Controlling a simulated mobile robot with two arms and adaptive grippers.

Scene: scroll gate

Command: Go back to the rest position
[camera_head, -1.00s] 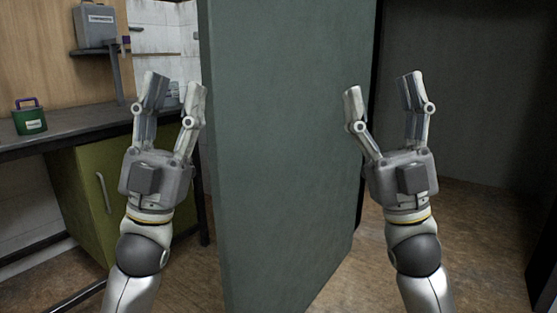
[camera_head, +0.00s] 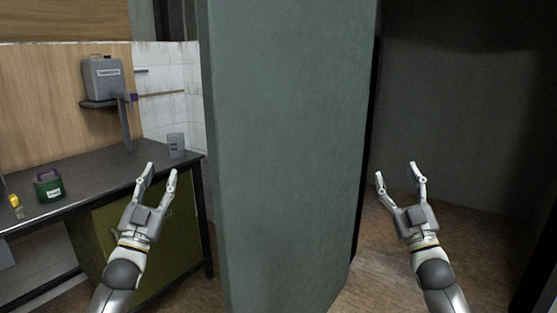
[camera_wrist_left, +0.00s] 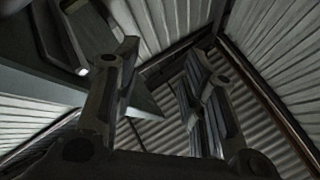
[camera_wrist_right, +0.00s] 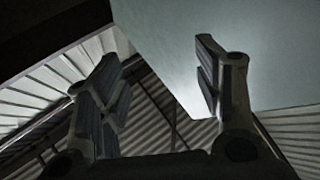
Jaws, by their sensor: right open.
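In the head view my left gripper (camera_head: 160,176) points up in front of the workbench, left of the green-grey panel. Its fingers stand apart with nothing between them. The left wrist view shows the same open fingers (camera_wrist_left: 165,85) against a corrugated ceiling. My right gripper (camera_head: 398,178) points up to the right of the panel, in front of a dark opening. Its fingers are apart and empty. The right wrist view shows them open (camera_wrist_right: 165,80) below the panel edge and ceiling.
A tall green-grey panel (camera_head: 285,140) stands between my arms. At left a dark workbench (camera_head: 100,165) holds a green container (camera_head: 48,187), a yellow item (camera_head: 15,203) and a grey cup (camera_head: 176,145). A grey canister (camera_head: 103,75) sits on a raised shelf. Brown floor (camera_head: 385,275) shows at right.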

